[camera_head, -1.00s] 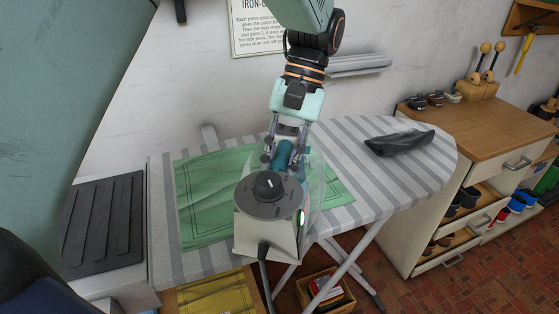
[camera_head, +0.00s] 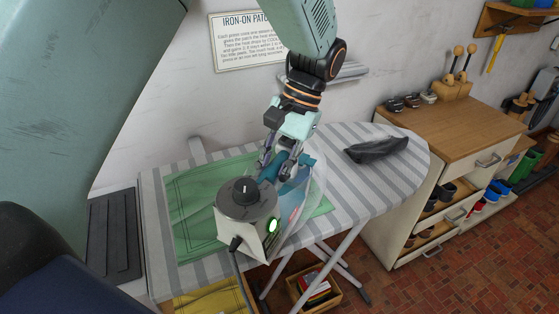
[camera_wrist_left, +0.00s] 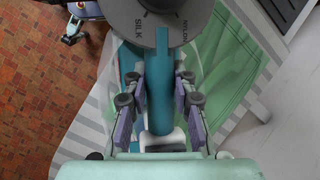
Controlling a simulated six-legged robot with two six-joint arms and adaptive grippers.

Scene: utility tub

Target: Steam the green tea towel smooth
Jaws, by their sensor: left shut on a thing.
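The green tea towel (camera_head: 190,205) lies on the striped ironing board (camera_head: 385,190), with faint crease lines visible. A white iron (camera_head: 234,232) with a dark dial (camera_head: 247,198) and a lit green light is over the towel's front right part, hiding it there. I cannot tell whether its sole touches the cloth. My left gripper (camera_head: 278,166) is shut on the iron's teal handle. In the left wrist view the handle (camera_wrist_left: 159,110) runs between the fingers of this gripper (camera_wrist_left: 157,92), and the towel (camera_wrist_left: 232,80) shows at the right. My right gripper is out of view.
A dark grey crumpled cloth (camera_head: 376,149) lies on the board's right part. A black ridged mat (camera_head: 112,235) is at the left. A yellow cloth (camera_head: 210,301) is below the board's front. A wooden-topped cabinet (camera_head: 450,130) stands at the right.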

